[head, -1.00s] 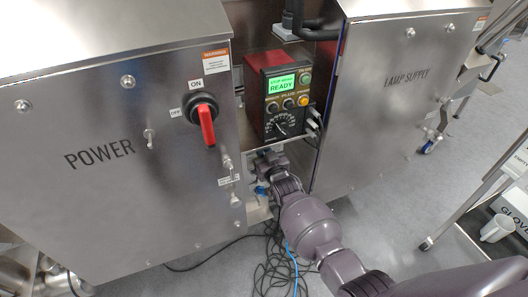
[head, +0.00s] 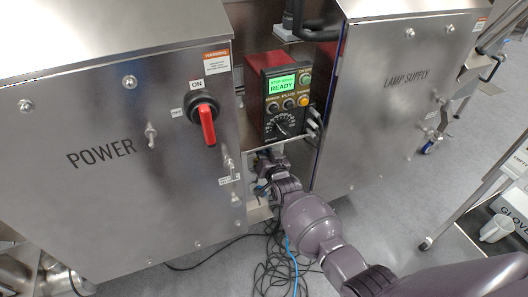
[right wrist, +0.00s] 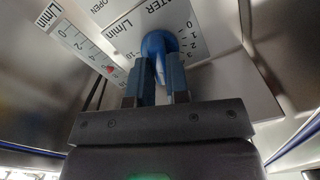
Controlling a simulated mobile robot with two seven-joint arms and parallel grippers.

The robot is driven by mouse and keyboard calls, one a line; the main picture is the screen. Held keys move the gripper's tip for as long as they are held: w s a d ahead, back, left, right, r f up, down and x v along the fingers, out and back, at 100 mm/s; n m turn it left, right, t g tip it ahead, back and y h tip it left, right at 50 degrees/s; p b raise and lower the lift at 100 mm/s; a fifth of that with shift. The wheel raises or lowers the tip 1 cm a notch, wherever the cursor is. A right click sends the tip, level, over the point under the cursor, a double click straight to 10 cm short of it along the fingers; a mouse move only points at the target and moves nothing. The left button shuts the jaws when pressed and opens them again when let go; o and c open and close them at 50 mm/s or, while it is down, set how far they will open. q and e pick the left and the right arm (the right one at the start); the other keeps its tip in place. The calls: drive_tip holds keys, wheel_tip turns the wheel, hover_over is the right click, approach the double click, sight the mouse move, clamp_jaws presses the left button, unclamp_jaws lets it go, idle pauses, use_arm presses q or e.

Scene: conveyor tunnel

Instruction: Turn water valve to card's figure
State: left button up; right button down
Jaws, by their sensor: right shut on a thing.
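The blue water valve (right wrist: 158,44) shows in the right wrist view, set on a white plate (right wrist: 185,22) lettered "TER" and "L/min" with a ring of numbers. My right gripper (right wrist: 156,75) is shut on the valve, one finger on each side of it. In the head view my right gripper (head: 264,164) reaches into the gap between two steel cabinets, and the valve is hard to make out there. My left gripper is in neither view. I cannot make out the card with the figure.
A flow scale (right wrist: 78,42) marked L/min with a red mark stands left of the valve plate. A control box (head: 283,95) reading READY is above my gripper. The POWER cabinet (head: 100,190) with a red switch handle (head: 207,125) and the LAMP SUPPLY cabinet (head: 385,120) flank the gap.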

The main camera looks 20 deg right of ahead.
drive_tip(key=c, duration=1.1)
unclamp_jaws()
drive_tip(key=shift+s, duration=0.1)
drive_tip(key=s+p, duration=0.2)
drive_tip(key=s, duration=0.8)
drive_tip(key=shift+s+d+p, duration=0.15)
drive_tip(key=shift+s+p, duration=0.2)
drive_tip(key=shift+p, duration=0.05)
